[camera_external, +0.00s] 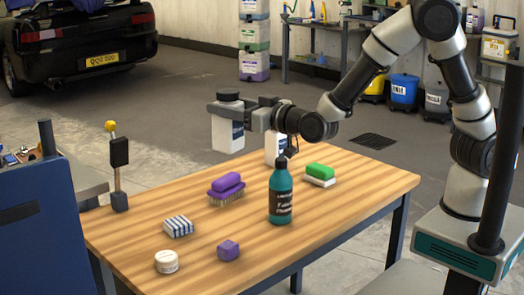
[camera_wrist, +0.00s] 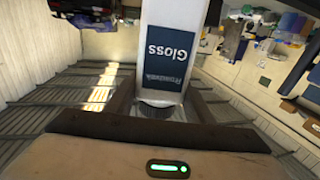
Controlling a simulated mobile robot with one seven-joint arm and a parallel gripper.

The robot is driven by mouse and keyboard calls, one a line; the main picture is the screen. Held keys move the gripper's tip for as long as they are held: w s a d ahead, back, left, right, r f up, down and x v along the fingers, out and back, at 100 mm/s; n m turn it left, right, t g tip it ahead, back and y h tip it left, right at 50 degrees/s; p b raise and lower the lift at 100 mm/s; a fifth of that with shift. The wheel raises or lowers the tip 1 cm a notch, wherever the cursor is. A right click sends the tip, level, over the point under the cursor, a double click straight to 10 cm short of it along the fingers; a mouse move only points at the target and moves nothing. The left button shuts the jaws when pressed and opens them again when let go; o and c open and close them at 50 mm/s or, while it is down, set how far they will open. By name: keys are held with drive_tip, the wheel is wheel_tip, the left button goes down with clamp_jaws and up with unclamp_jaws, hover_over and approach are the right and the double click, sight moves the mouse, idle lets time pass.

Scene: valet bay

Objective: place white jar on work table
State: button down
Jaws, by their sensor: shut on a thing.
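The white jar (camera_external: 228,134), a tall pale container with a dark lid and dark label, is upright in my gripper (camera_external: 232,107). The jaws are shut around its top, near the lid. Its base shows against the far edge of the wooden work table (camera_external: 140,238); it looks held in the air, and I cannot tell whether it is over the tabletop. In the wrist view the white jar (camera_wrist: 150,28) fills the space beyond the fingers (camera_wrist: 158,108), its blue "Gloss" label upside down.
The table's left and right parts have bare room.

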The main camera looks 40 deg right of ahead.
drive_tip(key=w+d+h, duration=0.1)
drive_tip(key=w+d, duration=1.8)
drive_tip(key=d, duration=0.4)
drive_tip(key=d+m+h+p, duration=0.1)
drive_tip(key=d+m+h, duration=0.1)
drive_tip(key=d, duration=3.1)
wheel_tip(320, 180, down, 21)
drive_tip(key=b, duration=0.1)
drive_tip(key=shift+w+a, duration=0.3)
drive_tip(key=shift+a, duration=0.15)
drive_tip(key=shift+f+b, duration=0.25)
drive_tip(key=shift+b, duration=0.2)
drive_tip(key=c, duration=0.8)
unclamp_jaws()
drive_tip(key=shift+c, duration=0.2)
